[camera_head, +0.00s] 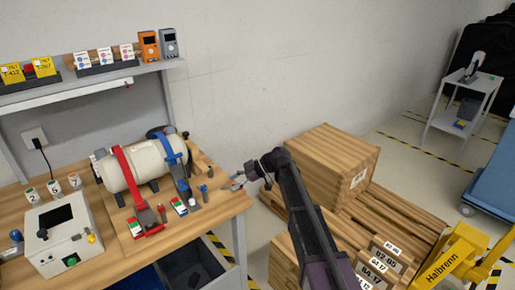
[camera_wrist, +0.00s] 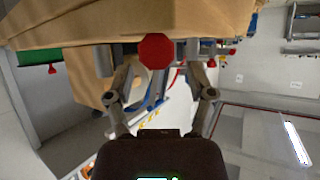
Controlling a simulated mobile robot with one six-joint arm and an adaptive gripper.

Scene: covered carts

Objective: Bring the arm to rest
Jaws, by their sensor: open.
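My gripper (camera_head: 238,181) is at the end of my dark arm, at the right end of the wooden workbench (camera_head: 222,212) in the head view. Its jaws look open and empty. In the wrist view, two grey fingers (camera_wrist: 165,92) stand apart, with the wooden bench edge (camera_wrist: 60,30) across the top of the picture. A round red thing (camera_wrist: 156,50) shows between and beyond the fingers. I cannot tell whether the fingertips touch the bench.
A cream cylinder (camera_head: 143,165) with red and blue straps lies on the bench, beside a control box (camera_head: 62,232). A yellow pallet truck (camera_head: 447,258) is at the lower right, a white cart (camera_head: 463,105) further back.

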